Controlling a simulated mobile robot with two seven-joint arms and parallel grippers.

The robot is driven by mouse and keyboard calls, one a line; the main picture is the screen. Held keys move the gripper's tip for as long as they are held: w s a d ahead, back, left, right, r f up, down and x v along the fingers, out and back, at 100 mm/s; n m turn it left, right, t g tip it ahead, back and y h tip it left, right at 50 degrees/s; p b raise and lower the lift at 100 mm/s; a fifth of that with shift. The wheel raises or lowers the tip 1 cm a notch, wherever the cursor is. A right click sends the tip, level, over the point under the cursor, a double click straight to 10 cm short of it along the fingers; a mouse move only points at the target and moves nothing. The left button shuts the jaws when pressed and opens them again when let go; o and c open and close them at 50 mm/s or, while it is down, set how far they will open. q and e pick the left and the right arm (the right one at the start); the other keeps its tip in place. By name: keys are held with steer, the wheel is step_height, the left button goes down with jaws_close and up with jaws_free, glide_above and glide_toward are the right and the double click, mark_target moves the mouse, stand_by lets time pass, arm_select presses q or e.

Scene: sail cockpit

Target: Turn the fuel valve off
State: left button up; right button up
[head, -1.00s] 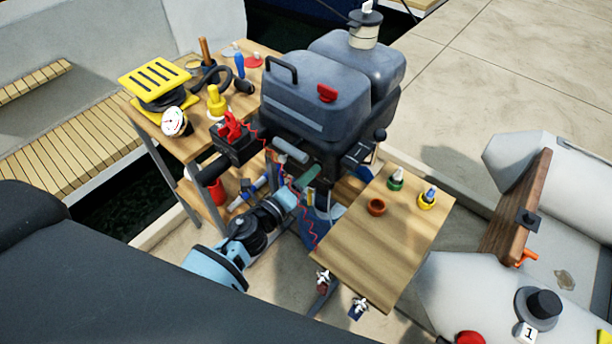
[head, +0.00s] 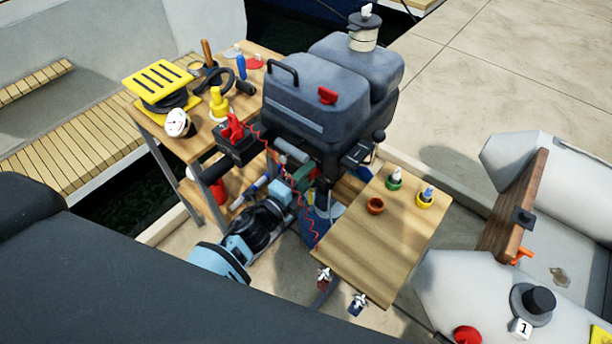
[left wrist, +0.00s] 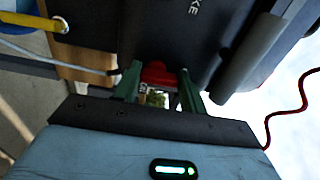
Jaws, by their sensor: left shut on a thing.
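My left gripper (left wrist: 158,82) has two green fingers and is shut on a small red part (left wrist: 157,72), which looks like the fuel valve's handle, under the dark engine body (left wrist: 175,35). The fingers stand on either side of the red part. In the head view the left gripper (head: 303,178) reaches from the lower left to below the grey outboard engine (head: 315,105). There the valve is hidden by the engine and my wrist, so its position cannot be read. My right gripper is not in view.
A wooden side table (head: 375,245) with small coloured pots is right of my arm. A wooden bench (head: 215,130) with a yellow reel stands left. A red coiled cord (left wrist: 290,112) hangs near the gripper. A grey inflatable boat (head: 465,285) lies at right.

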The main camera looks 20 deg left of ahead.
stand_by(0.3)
arm_select(q)
steer(key=o, duration=1)
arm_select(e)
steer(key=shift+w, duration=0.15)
arm_select(q)
steer(key=v, duration=0.7)
steer(key=shift+s+a, duration=0.15)
steer(key=shift+s, duration=0.2)
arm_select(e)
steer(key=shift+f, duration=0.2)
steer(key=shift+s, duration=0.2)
